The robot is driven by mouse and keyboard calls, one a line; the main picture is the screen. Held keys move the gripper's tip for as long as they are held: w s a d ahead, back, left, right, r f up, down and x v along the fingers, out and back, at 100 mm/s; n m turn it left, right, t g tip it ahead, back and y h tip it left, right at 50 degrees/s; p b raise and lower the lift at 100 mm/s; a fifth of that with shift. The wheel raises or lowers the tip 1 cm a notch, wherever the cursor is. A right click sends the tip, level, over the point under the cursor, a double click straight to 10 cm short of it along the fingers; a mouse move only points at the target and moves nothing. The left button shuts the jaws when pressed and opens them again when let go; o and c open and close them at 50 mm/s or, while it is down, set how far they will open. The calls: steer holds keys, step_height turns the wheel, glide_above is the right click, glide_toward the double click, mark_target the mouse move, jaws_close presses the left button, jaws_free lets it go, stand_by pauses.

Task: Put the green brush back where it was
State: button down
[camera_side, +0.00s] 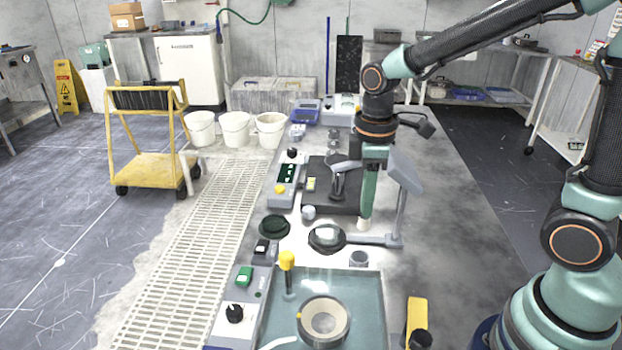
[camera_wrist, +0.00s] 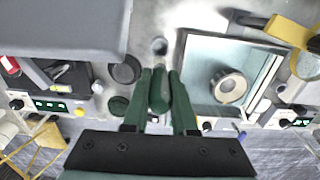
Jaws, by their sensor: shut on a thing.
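The green brush (camera_side: 367,195) hangs close to upright from my gripper (camera_side: 370,172), its pale tip (camera_side: 364,224) pointing down. In the wrist view the brush (camera_wrist: 158,92) lies between the two dark green fingers of my gripper (camera_wrist: 160,75), which are shut on it. The fingers and the brush are similar in colour, so their edges are hard to separate in the side view. The tip is above the bench, beside the grey stand (camera_side: 400,215). A small grey cup (camera_side: 359,258) stands nearer the camera; it shows just beyond the tip in the wrist view (camera_wrist: 160,46).
A glass-topped basin (camera_side: 375,300) holding a ring (camera_side: 324,321) lies in front. A black platen unit (camera_side: 318,198) is behind left. A round lens (camera_side: 326,237) and a dark disc (camera_side: 274,227) lie left of the brush. The bench (camera_side: 450,210) is clear to the right.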

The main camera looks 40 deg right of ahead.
step_height(320, 180, down, 11)
steer(key=shift+f, duration=0.1)
stand_by(0.4)
steer(key=shift+f, duration=0.1)
steer(key=c, duration=0.7)
jaws_free()
step_height(320, 180, up, 12)
steer(key=shift+r, duration=0.15)
